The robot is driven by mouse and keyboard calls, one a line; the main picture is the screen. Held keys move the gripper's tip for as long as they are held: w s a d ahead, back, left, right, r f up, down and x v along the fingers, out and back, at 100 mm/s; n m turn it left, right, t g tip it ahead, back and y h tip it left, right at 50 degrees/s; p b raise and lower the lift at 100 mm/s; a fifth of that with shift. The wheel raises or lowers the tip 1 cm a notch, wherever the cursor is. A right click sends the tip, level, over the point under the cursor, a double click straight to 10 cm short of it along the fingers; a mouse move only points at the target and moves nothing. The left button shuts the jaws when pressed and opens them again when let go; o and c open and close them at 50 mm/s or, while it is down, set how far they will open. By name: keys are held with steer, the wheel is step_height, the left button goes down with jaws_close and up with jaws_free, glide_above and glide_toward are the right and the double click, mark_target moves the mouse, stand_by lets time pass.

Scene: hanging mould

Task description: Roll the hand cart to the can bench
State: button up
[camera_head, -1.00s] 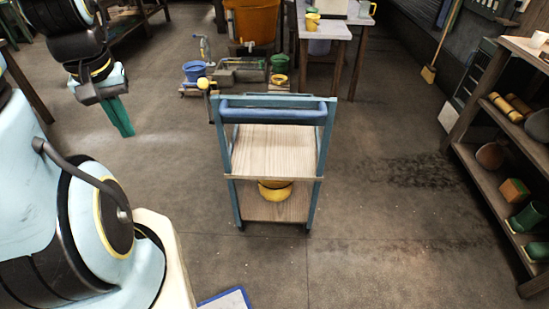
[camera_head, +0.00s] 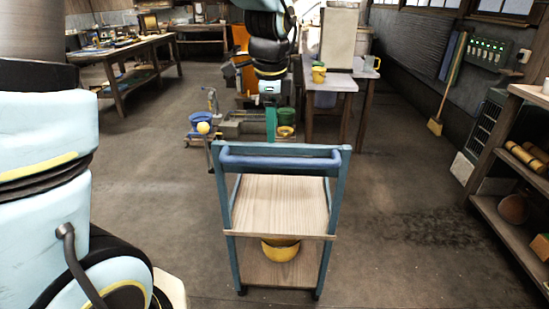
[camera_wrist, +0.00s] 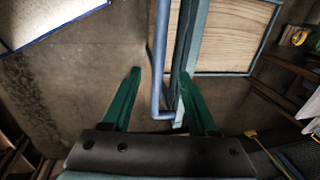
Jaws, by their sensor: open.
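The hand cart (camera_head: 285,205) has a blue frame, pale wooden shelves and a blue handle bar (camera_head: 280,162) across its top. It stands upright on the floor in the middle of the head view. My gripper (camera_head: 271,122) hangs fingers down just above or behind the handle; its green fingers are open. In the wrist view the handle bar (camera_wrist: 162,60) shows between the two fingertips (camera_wrist: 160,76), with a gap on both sides; its depth is unclear. A grey-topped bench (camera_head: 335,82) with yellow cups stands beyond the cart; I cannot tell whether it is the can bench.
A yellow pot (camera_head: 281,250) sits on the cart's lower shelf. A shelf unit (camera_head: 500,205) stands at the right, a long workbench (camera_head: 120,55) at the back left. Floor on both sides is clear.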

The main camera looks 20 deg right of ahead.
mark_target(273, 158)
steer(key=f, duration=0.3)
steer(key=w+f, duration=0.1)
steer(key=f, duration=0.2)
steer(key=f+p, duration=0.1)
steer(key=f, duration=0.2)
steer(key=shift+w+d+f, duration=0.35)
steer(key=shift+w+f, duration=0.05)
jaws_close()
stand_by(1.0)
